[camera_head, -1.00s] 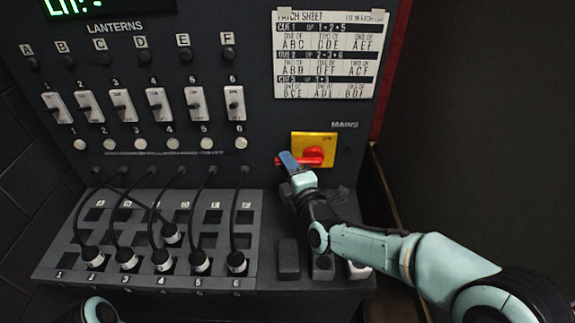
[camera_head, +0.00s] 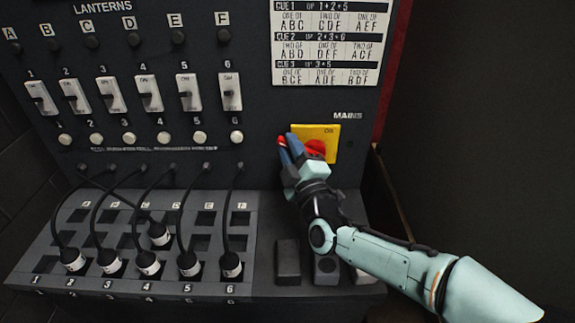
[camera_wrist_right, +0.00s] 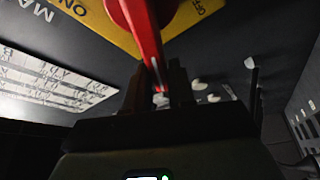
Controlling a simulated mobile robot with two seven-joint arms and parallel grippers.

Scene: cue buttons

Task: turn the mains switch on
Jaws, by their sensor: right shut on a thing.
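The mains switch is a red rotary handle (camera_head: 316,147) on a yellow plate (camera_head: 328,131), below the MAINS label on the panel. The handle's free end points left in the head view. My right gripper (camera_head: 288,147) is shut on that handle near its free end, its blue fingers partly covering it. In the right wrist view the red handle (camera_wrist_right: 146,45) runs down between the two dark fingers (camera_wrist_right: 158,88). The yellow plate (camera_wrist_right: 107,25) there bears ON at its left and a partly cut-off OFF at its right. My left gripper is not in view.
Left of the switch are white lantern switches (camera_head: 148,93) with round buttons below. A sloping patch bay (camera_head: 70,215) with several plugged black cables lies below. Dark blocks (camera_head: 288,262) sit under my right arm. A patch sheet (camera_head: 330,45) hangs above.

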